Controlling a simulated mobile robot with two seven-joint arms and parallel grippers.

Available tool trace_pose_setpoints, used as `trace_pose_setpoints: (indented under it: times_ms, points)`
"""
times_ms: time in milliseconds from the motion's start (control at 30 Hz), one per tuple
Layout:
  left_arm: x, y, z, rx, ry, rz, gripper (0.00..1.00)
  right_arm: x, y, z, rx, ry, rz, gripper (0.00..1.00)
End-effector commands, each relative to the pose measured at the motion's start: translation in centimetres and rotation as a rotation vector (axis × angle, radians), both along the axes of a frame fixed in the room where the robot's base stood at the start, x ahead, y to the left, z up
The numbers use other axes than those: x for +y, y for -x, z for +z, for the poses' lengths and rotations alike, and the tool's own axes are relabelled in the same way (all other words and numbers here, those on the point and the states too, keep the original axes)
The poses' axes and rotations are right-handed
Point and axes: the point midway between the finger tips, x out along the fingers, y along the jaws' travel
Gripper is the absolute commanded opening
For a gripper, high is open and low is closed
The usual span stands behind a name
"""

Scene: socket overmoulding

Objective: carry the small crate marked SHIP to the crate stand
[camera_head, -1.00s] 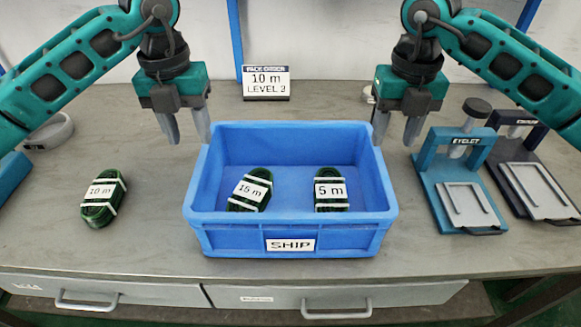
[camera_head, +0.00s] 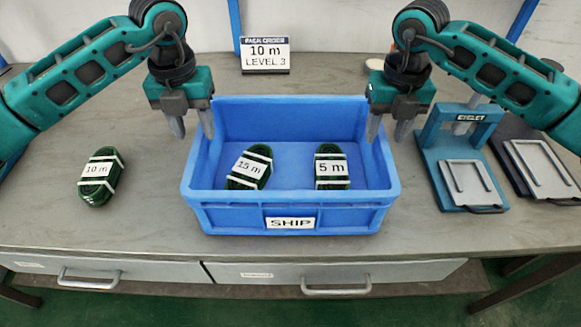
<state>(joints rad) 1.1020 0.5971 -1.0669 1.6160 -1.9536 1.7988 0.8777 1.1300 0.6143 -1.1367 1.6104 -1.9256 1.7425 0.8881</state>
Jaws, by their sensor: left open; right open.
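The blue crate marked SHIP (camera_head: 290,196) stands upright on the grey workbench, near its front edge. Inside it lie two green cable coils, one labelled 15 m (camera_head: 248,169) and one labelled 5 m (camera_head: 331,168). My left gripper (camera_head: 193,126) is open and points down at the crate's left side wall, near the rim. My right gripper (camera_head: 387,130) is open and points down at the crate's right side wall. Neither is shut on the crate; whether any finger touches it, I cannot tell. I do not see the crate stand.
A green coil labelled 10 m (camera_head: 101,177) lies left of the crate. A teal EYELET press (camera_head: 458,150) and a dark press (camera_head: 540,165) stand at the right. An order sign (camera_head: 265,54) reading 10 m, LEVEL 3 stands behind. Drawers (camera_head: 335,278) are below the benchtop.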

Motion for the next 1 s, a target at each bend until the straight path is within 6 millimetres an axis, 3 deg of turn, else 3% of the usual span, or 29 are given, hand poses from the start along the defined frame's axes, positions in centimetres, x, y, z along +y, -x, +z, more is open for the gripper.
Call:
trace_pose_setpoints:
  times_ms: [200,400,767,1000]
  points:
    - [0.0,0.1,-3.9,0.002,0.000,-0.001,0.47,0.0,0.1,-3.9,0.003,0.001,0.001,0.47]
    - [-0.1,0.0,-5.7,0.000,0.001,-0.002,0.47,0.0,0.0,-5.7,0.001,0.000,0.001,0.47]
    - [-0.1,0.0,-6.1,0.000,0.001,-0.002,0.47,0.0,0.0,-6.1,0.000,0.000,0.001,0.47]
    - [-0.1,0.0,-6.1,-0.001,0.001,-0.001,0.26,0.0,0.0,-6.1,0.000,0.000,0.002,0.26]
